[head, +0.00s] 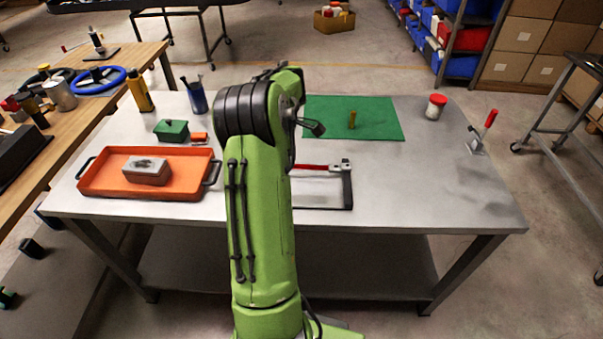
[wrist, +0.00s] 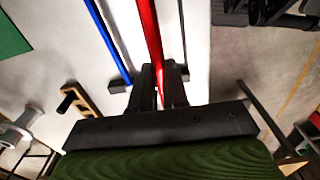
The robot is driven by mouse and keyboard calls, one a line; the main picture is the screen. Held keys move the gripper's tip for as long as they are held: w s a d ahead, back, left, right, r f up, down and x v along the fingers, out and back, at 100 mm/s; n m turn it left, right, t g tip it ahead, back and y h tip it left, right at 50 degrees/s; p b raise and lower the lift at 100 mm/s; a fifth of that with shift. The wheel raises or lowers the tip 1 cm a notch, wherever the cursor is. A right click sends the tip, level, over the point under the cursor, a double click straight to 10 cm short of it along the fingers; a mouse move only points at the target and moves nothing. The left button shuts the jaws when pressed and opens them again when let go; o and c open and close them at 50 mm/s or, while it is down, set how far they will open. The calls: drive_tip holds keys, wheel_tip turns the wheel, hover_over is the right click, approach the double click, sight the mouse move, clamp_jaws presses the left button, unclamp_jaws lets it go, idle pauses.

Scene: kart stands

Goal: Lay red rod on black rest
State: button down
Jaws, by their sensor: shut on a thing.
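The red rod (head: 312,167) shows in the head view just right of my arm, near the top of the black rest (head: 347,188). In the wrist view my gripper (wrist: 155,85) is shut on the red rod (wrist: 150,35), which runs up the picture from between the fingers. Dark blocks, seemingly parts of the black rest (wrist: 119,86), show on both sides of the fingers. The head view hides my gripper behind my arm. I cannot tell whether the rod touches the rest.
A blue rod (wrist: 104,35) runs left of the red one in the wrist view. A green mat (head: 375,112) with a small upright brass-coloured piece (head: 352,119) lies behind. An orange tray (head: 100,178) is left; a jar (head: 435,107) and red-handled clamp (head: 486,130) are right. The table's front right is clear.

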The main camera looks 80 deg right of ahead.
drive_tip(key=s, duration=0.1)
drive_tip(key=s+r, duration=0.1)
drive_tip(key=s+d, duration=0.1)
drive_tip(key=s, duration=0.1)
drive_tip(key=shift+d+r, duration=0.1)
drive_tip(key=shift+r, duration=0.1)
wheel_tip(320, 180, down, 10)
drive_tip(key=shift+s+f+b, duration=0.1)
drive_tip(key=shift+s+b, duration=0.05)
drive_tip(key=shift+b, duration=0.8)
drive_tip(key=shift+f, duration=0.15)
drive_tip(key=c, duration=1.1)
unclamp_jaws()
wheel_tip(320, 180, up, 13)
drive_tip(key=p, duration=0.2)
drive_tip(key=shift+f+p, duration=0.2)
drive_tip(key=shift+p, duration=0.15)
